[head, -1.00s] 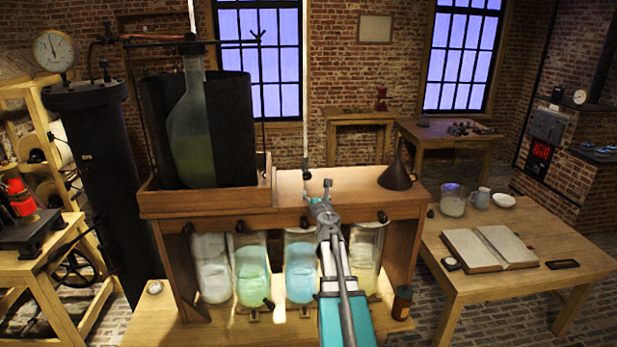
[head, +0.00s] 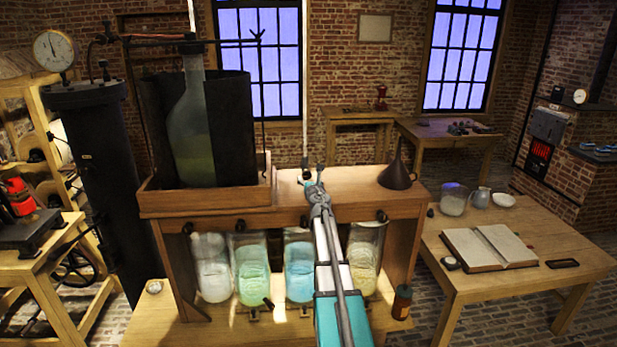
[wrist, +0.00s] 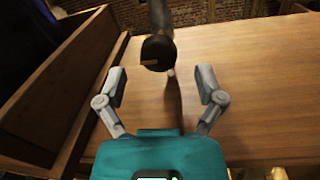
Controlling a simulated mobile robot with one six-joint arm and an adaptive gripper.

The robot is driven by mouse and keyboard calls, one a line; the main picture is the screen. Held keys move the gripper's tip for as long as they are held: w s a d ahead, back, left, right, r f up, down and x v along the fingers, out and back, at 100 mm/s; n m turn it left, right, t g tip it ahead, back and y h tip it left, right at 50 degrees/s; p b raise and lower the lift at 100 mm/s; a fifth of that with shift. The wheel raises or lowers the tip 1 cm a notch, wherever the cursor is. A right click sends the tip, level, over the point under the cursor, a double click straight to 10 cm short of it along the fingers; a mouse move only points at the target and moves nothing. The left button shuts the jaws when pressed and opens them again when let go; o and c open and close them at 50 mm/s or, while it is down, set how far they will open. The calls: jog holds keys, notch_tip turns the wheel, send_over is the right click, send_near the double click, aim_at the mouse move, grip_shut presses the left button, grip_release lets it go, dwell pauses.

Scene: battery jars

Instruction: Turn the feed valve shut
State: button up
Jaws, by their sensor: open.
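The feed valve appears to be the dark round knob (wrist: 157,52) with a small brass-coloured mark, at the lower end of a dark pipe. In the wrist view it sits ahead of my gripper (wrist: 165,88), roughly between the lines of the two spread fingers. The fingers are open and appear clear of the knob. In the head view the knob (head: 306,173) hangs above the wooden bench top (head: 345,205), just beyond my gripper (head: 315,187). My arm partly hides the bench front and the jars there.
A raised wooden tray (head: 205,203) with a tall glass flask (head: 191,125) stands left of my gripper. A dark funnel (head: 397,172) stands to the right. Several glass jars, such as the green one (head: 250,275), stand below the bench top. The bench top between tray and funnel is mostly clear.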

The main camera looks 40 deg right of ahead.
aim_at(308, 176)
jog(key=shift+x, duration=1.55)
